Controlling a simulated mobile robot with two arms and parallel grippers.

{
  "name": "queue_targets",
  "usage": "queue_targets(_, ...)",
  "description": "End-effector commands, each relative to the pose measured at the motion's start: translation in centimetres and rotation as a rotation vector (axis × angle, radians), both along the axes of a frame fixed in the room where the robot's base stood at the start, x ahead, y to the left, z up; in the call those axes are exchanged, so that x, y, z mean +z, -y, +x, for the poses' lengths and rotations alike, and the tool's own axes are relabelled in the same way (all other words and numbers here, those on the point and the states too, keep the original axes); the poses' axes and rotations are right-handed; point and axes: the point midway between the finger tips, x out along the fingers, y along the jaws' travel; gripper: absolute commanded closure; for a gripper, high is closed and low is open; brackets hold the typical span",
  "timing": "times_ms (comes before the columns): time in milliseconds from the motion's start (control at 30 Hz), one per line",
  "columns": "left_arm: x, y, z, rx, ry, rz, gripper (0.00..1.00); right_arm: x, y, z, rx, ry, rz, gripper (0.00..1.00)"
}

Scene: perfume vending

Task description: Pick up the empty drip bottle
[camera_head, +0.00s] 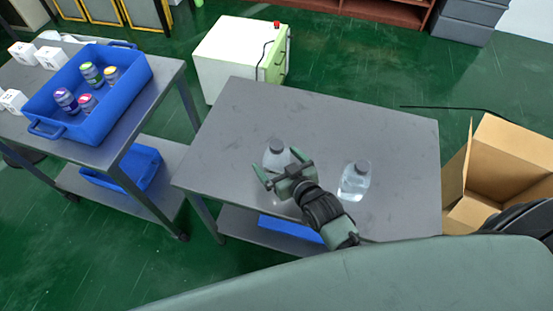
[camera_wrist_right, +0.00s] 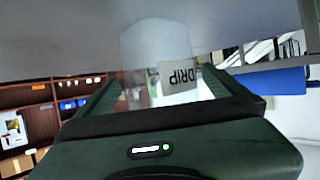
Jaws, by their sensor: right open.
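A clear bottle with a dark cap (camera_head: 275,147) stands upright on the grey table (camera_head: 238,125). My right gripper (camera_head: 279,166) is open right in front of it, its fingers pointing at the bottle. In the right wrist view the bottle (camera_wrist_right: 155,45) shows upside down between the two spread fingers, with a "DRIP" label (camera_wrist_right: 178,76); whether the fingers touch it I cannot tell. Its lower part is partly hidden by the gripper in the head view. A second clear bottle (camera_head: 354,183) stands to the right of my right gripper. My left gripper is not in view.
A second table at the left holds a blue tray (camera_head: 140,87) with several small jars and white boxes (camera_head: 52,57) beside it. An open cardboard box (camera_head: 509,157) is at the right. A white cabinet (camera_head: 225,50) stands behind. The grey table's back is clear.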

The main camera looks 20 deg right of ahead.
Motion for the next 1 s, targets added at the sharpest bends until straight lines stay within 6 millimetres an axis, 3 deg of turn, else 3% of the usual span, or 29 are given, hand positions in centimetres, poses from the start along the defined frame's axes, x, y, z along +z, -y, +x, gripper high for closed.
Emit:
queue_targets(300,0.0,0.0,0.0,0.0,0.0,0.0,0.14,-0.3,-0.1,0.6,0.0,-0.001,0.0,0.0)
queue_targets(533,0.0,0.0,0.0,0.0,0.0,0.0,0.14,-0.3,-0.1,0.6,0.0,-0.001,0.0,0.64)
queue_targets(567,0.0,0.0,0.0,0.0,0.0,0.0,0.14,-0.3,-0.1,0.6,0.0,-0.001,0.0,0.66)
queue_targets(833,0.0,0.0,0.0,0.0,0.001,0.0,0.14,-0.1,-0.1,0.6,0.0,0.0,0.0,0.67)
queue_targets(1000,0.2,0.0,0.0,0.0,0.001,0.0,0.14,1.3,-0.1,0.6,0.0,0.002,0.0,0.67)
